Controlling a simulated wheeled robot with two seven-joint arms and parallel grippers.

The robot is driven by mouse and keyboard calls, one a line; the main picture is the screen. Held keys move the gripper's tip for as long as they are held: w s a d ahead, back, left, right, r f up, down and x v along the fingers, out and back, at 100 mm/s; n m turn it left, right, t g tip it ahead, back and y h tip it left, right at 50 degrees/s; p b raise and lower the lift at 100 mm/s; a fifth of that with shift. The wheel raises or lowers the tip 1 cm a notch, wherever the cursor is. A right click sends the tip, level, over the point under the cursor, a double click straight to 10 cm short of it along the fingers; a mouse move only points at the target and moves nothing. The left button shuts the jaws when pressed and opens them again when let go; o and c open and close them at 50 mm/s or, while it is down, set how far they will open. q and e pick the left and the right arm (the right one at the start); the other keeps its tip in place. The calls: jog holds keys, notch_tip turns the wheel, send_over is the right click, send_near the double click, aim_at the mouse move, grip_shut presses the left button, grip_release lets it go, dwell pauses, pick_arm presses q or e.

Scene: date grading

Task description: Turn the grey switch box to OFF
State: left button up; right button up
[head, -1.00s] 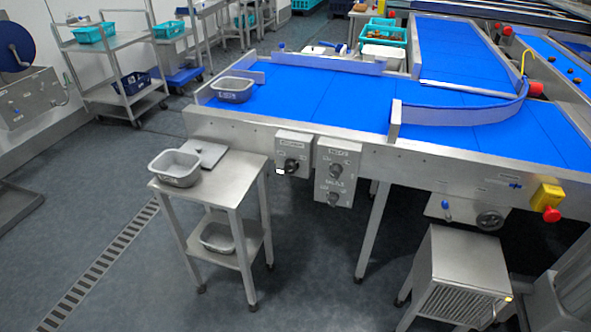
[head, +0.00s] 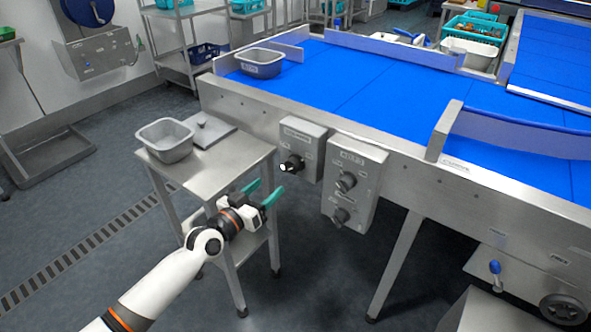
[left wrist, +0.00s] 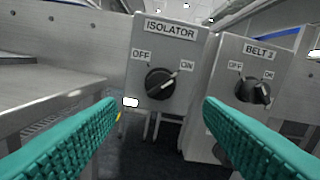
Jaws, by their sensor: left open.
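The grey switch box (head: 303,150), labelled ISOLATOR in the left wrist view (left wrist: 185,55), is fixed to the front of the conveyor frame. Its black rotary knob (left wrist: 160,83) shows a pale line slanting up right towards ON; OFF is at the upper left. The knob also shows in the head view (head: 291,165). My left gripper (head: 262,191) is open and empty, a little in front of and below the box, apart from it. In the left wrist view its teal fingers (left wrist: 160,106) stand either side below the knob. My right gripper is out of view.
A second grey box (head: 353,182), labelled BELT, with two knobs sits close to the right. A steel stand (head: 222,165) with a grey tub (head: 166,142) and flat lid is close to the left. The blue conveyor (head: 350,75) carries another tub (head: 262,65).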

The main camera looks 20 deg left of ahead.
aim_at(288, 171)
pick_arm(q)
jog(key=b+x, duration=0.1)
jog(key=x, duration=0.8)
jog(key=shift+w+f+b, duration=0.1)
jog(key=shift+b, duration=0.2)
jog(key=shift+w+d, duration=0.25)
jog(key=shift+w, duration=0.25)
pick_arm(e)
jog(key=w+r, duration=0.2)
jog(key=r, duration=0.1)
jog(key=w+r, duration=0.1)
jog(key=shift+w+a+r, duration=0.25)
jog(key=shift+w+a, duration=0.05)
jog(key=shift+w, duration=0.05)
pick_arm(q)
jog(key=c, duration=1)
